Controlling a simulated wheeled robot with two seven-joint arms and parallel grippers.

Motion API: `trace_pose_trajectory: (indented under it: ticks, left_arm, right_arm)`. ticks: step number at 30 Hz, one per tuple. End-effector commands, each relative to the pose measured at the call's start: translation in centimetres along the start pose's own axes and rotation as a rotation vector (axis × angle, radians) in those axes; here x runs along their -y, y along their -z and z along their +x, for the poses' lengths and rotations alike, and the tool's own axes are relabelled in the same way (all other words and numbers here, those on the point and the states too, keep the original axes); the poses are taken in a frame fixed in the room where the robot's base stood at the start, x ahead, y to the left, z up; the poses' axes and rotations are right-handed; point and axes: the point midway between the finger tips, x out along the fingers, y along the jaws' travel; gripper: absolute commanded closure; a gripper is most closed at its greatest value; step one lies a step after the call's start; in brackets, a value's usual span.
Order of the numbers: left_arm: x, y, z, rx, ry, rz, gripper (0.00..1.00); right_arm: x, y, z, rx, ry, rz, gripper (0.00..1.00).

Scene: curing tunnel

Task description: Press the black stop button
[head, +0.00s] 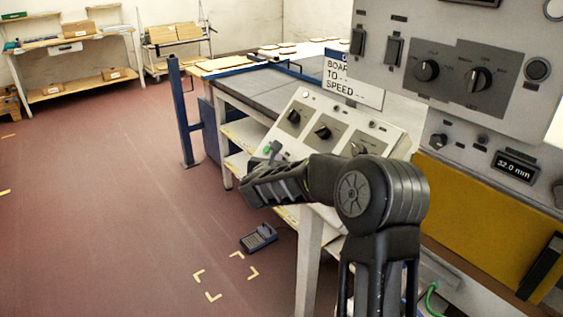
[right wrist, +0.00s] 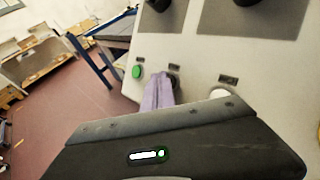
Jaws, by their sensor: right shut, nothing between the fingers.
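The sloped control panel (head: 383,131) stands at the end of the conveyor table, with dark rotary knobs on its face. In the right wrist view its lower edge has a green button (right wrist: 136,71), a dark button (right wrist: 175,78) and a white button (right wrist: 221,93) in a row. The dark one looks like the black stop button and is partly hidden by my fingers. My right gripper (right wrist: 161,88) is shut and empty, its fingertips at the dark button; I cannot tell whether they touch it. In the head view my right gripper (head: 275,150) is in front of the panel's lower left. My left gripper is out of view.
A grey machine cabinet (head: 435,104) with switches, knobs and a "32.0 mm" display (head: 515,167) rises at the right. A sign (head: 350,83) stands behind the panel. A blue post (head: 181,110) is at the left. A dark device (head: 258,237) lies low; the left floor is mostly clear.

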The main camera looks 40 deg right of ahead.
Motion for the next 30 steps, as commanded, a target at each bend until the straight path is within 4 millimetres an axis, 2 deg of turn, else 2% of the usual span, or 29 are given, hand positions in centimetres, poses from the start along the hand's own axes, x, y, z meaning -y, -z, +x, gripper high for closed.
trace_pose_trajectory:
  ticks: [30]
  left_arm:
    - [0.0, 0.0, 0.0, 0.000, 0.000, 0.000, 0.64]
  right_arm:
    - [-0.8, -0.8, -1.1, -0.001, 0.001, 0.001, 1.00]
